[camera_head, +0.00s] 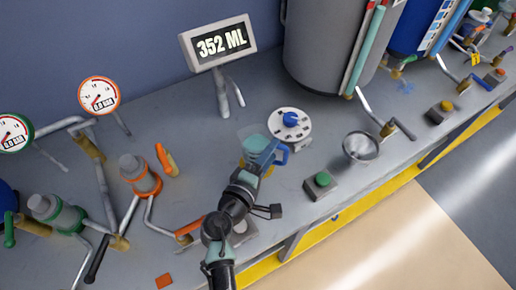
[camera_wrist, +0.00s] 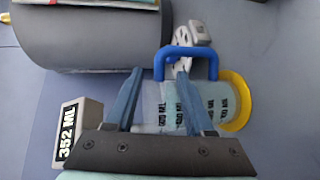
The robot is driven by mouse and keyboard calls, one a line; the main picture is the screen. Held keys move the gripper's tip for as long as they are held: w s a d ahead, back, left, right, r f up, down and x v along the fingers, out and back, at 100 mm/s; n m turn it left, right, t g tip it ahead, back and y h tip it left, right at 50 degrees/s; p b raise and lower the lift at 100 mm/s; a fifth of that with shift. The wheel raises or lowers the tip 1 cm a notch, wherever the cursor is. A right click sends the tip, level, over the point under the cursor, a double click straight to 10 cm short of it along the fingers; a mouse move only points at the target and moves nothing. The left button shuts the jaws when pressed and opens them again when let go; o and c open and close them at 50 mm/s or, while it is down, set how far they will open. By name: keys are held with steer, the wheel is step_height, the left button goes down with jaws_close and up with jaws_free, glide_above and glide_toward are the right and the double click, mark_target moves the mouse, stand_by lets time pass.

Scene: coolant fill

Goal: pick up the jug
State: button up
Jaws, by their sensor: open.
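The jug (camera_wrist: 208,105) is see-through, with printed volume marks, a yellow ring and a blue handle (camera_wrist: 190,52). In the head view the jug (camera_head: 252,136) is partly hidden behind my gripper (camera_head: 260,162). In the wrist view my gripper (camera_wrist: 158,75) is open, its two blue fingers reaching to the jug. One finger is left of the handle and the other overlaps the handle's opening, so one side of the handle appears between the tips. Contact cannot be told.
A white dial with a blue knob (camera_head: 291,120) is close behind the jug. A display (camera_head: 218,43) reads 352 ML. A green button box (camera_head: 321,184) and a metal funnel (camera_head: 361,147) are to the right. A large grey tank (camera_head: 322,45) stands behind.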

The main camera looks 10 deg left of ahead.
steer(key=shift+x, duration=0.95)
jaws_close()
stand_by(0.6)
steer(key=shift+r, duration=0.1)
